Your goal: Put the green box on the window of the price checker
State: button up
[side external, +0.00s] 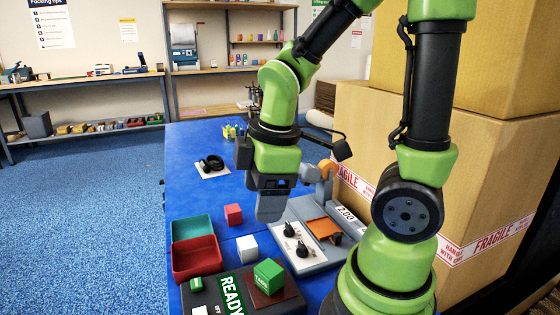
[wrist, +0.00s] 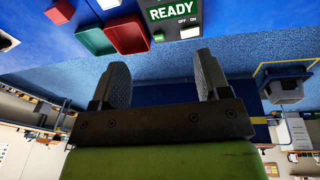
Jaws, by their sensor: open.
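The green box (side external: 268,274) rests on a dark red-brown square window (side external: 272,296) of a dark device, which I take to be the price checker. The device has a green READY sign (side external: 231,292); the sign also shows in the wrist view (wrist: 172,12). The box seems to sit toward the back of the window; its exact seating is hard to tell. My gripper (side external: 270,212) hangs above and behind the box, clear of it. In the wrist view, its fingers (wrist: 164,80) are apart with nothing between them. The green box is not visible there.
A green tray (side external: 191,222) and a red tray (side external: 197,262) stand left on the blue table. A red cube (side external: 233,214) and a white cube (side external: 247,247) lie nearby. A grey panel with black knobs (side external: 296,243) is right; large cartons (side external: 470,150) stand behind my arm.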

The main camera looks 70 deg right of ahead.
jog(key=s+a+r+m+t+y, duration=0.1)
jog(key=s+r+m+t, duration=0.1)
jog(key=r+m, duration=0.3)
jog(key=s+a+r+m+t, duration=0.2)
jog(key=s+r+m+t, duration=0.1)
jog(key=r+m, duration=0.2)
jog(key=shift+a+m+y, duration=0.3)
jog(key=shift+m+y, duration=0.1)
jog(key=shift+m, duration=0.7)
